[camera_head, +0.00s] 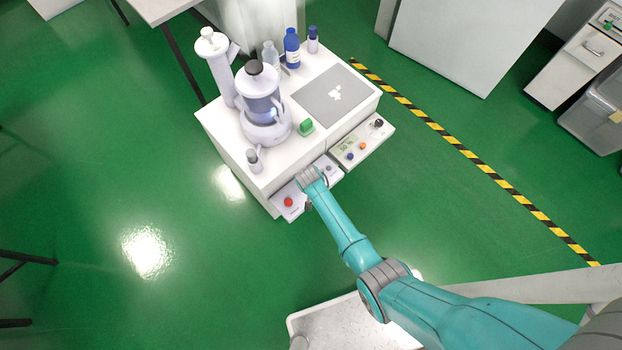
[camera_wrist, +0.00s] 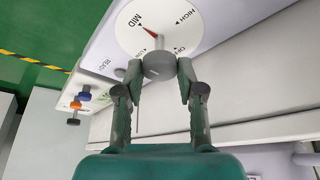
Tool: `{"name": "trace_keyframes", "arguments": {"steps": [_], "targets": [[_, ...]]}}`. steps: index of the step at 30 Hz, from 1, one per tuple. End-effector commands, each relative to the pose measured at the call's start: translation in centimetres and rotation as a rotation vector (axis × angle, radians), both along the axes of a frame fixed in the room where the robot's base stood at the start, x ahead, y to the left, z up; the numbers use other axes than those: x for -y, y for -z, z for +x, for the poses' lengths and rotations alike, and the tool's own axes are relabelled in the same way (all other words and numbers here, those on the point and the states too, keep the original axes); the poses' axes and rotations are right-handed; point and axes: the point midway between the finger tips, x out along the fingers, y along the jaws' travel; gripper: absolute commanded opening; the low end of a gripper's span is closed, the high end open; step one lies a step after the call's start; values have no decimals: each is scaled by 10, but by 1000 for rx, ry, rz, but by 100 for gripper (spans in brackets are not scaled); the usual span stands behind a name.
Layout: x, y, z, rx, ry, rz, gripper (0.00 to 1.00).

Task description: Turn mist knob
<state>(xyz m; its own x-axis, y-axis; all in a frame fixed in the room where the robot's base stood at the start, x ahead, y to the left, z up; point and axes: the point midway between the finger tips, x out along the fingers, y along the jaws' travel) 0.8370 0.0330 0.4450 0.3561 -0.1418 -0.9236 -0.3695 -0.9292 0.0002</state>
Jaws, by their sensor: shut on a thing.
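A grey round knob (camera_wrist: 158,67) stands out from a white round dial (camera_wrist: 178,22) in the wrist view. The dial carries the words MID, HIGH, LOW and OFF, and its red pointer aims toward MID. My gripper (camera_wrist: 160,82) is shut on the knob, with one finger on each side of it. In the head view my gripper (camera_head: 311,182) is at the front of the white cabinet (camera_head: 235,137), and the arm hides the dial there.
A red button (camera_head: 288,202) is left of my gripper on the front panel. A second panel (camera_head: 361,141) with small coloured knobs is to the right. A humidifier-like device (camera_head: 262,104), a green block (camera_head: 306,127) and bottles (camera_head: 291,48) stand on top.

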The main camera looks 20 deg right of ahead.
Motion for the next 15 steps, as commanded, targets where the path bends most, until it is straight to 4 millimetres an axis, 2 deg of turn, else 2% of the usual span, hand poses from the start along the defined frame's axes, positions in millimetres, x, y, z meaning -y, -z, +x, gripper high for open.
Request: {"name": "trace_keyframes", "arguments": {"steps": [5, 6, 8, 15], "targets": [[0, 1, -2, -3, -1, 0, 3], [0, 1, -2, -3, -1, 1, 48], [0, 1, -2, -3, -1, 1, 63], [0, 1, -1, -1, -1, 0, 63]]}}
